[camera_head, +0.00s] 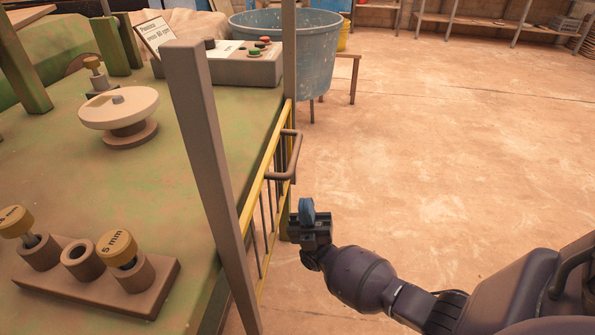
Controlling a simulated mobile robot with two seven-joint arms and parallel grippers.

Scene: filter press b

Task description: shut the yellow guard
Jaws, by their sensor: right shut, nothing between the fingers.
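The yellow guard (267,170) is a barred panel with a yellow top rail, seen nearly edge-on along the right side of the green press table. Its dark brown bar handle (289,158) sticks out to the right. A grey post hides part of the guard. My right gripper (307,207) is shut and empty, just below and right of the handle, with a small gap showing between them in the picture. Its arm comes in from the lower right. My left gripper is not in view.
The green table (185,165) carries a white handwheel (118,107), a control box (225,66) with buttons, and a block (150,292) with capped plugs. A grey post (205,150) stands in front. A blue tub (320,50) is behind. The floor on the right is clear.

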